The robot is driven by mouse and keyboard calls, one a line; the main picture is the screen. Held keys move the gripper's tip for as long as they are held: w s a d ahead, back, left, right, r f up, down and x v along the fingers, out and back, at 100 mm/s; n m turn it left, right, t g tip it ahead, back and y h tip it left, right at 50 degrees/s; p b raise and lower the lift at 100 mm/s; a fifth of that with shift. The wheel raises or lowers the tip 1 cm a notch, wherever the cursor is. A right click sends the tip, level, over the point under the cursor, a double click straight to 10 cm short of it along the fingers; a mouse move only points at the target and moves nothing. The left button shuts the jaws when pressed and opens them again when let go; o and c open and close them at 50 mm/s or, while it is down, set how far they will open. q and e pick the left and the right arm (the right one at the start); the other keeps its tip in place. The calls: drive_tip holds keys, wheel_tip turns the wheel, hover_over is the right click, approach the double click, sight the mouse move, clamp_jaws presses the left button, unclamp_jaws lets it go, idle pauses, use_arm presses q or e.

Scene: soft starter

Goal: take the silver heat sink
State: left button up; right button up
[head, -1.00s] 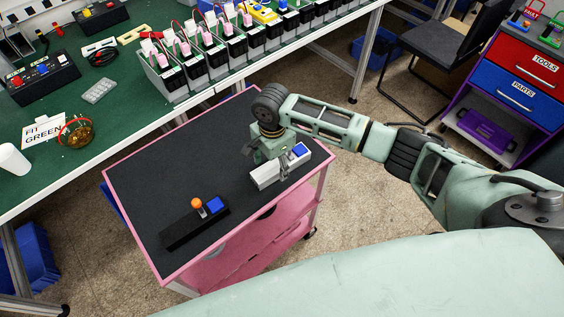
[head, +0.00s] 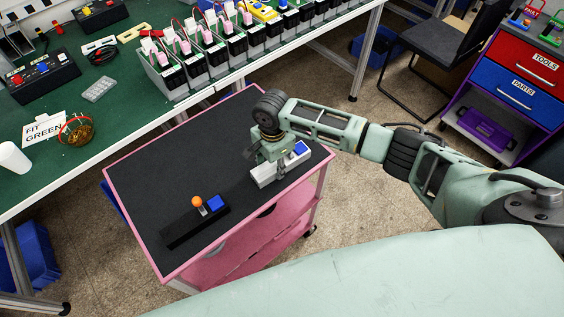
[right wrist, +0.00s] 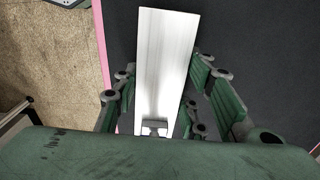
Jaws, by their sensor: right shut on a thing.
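The silver heat sink (head: 293,170) is a long pale block lying on the black top of the pink cart, near its right edge. A blue square part shows at its far right end in the head view. My right gripper (head: 275,163) is over its middle and shut on it. In the right wrist view the heat sink (right wrist: 165,65) runs lengthwise between the finger pads of my right gripper (right wrist: 168,108). A small grey part shows at its near end there. My left gripper is out of view.
A black block (head: 180,232) with an orange knob and a blue button lies nearby on the pink cart (head: 150,175). The cart top behind is clear. A green workbench (head: 120,120) with a row of starter units stands behind; a chair (head: 445,50) and drawers are right.

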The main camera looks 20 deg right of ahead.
drive_tip(key=shift+c, duration=0.7)
